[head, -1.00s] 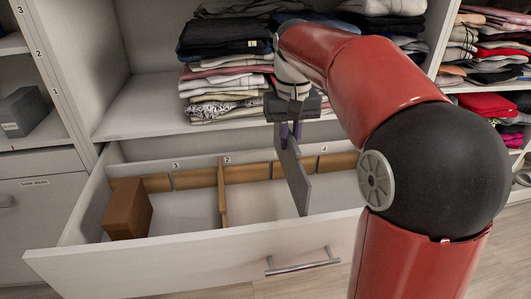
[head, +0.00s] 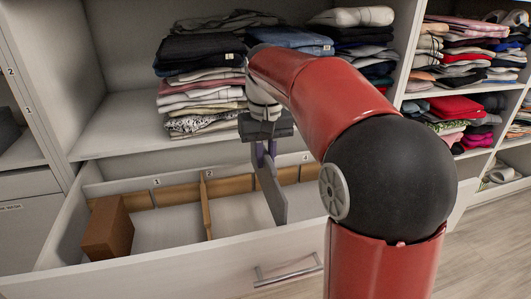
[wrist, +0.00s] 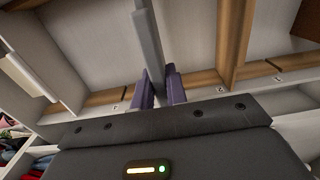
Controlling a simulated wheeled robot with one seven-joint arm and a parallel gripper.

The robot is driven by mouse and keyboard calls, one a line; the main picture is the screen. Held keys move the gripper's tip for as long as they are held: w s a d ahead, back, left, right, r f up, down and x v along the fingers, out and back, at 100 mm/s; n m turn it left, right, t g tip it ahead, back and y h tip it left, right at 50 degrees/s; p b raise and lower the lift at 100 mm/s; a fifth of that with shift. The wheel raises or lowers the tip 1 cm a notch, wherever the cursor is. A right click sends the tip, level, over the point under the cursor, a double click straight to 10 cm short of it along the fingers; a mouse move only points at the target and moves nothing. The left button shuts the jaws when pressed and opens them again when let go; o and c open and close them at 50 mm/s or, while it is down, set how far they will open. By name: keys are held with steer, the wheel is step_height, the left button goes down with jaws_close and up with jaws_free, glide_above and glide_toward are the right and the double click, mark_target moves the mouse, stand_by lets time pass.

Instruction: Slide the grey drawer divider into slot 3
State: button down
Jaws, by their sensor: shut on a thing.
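My gripper (head: 262,150) is shut on the grey divider (head: 270,186) and holds it upright by its top edge. In the wrist view the purple fingers (wrist: 159,88) pinch the grey divider (wrist: 148,40). The divider hangs over the open drawer (head: 190,262), right of the wooden divider (head: 206,208) standing at label 2 (head: 209,173). In the wrist view its far end is near the slotted wooden back strip (wrist: 200,80), a little to the side of a small label (wrist: 115,106) that looks like 3. Whether its lower edge touches the drawer floor is unclear.
A brown block (head: 107,228) stands in the drawer's left end. The drawer front has a metal handle (head: 288,270). Folded clothes (head: 205,85) are stacked on the shelf above, behind my gripper. The bay between the block and the wooden divider is empty.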

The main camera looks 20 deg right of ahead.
mark_target(265, 167)
steer(key=shift+f+b, duration=0.75)
steer(key=shift+f, duration=0.75)
steer(key=shift+p, duration=0.7)
stand_by(0.5)
steer(key=shift+f+b, duration=2.65)
steer(key=shift+f, duration=1.35)
steer(key=c, duration=1.3)
jaws_free()
steer(key=shift+r+p, duration=0.8)
steer(key=shift+r, duration=3.1)
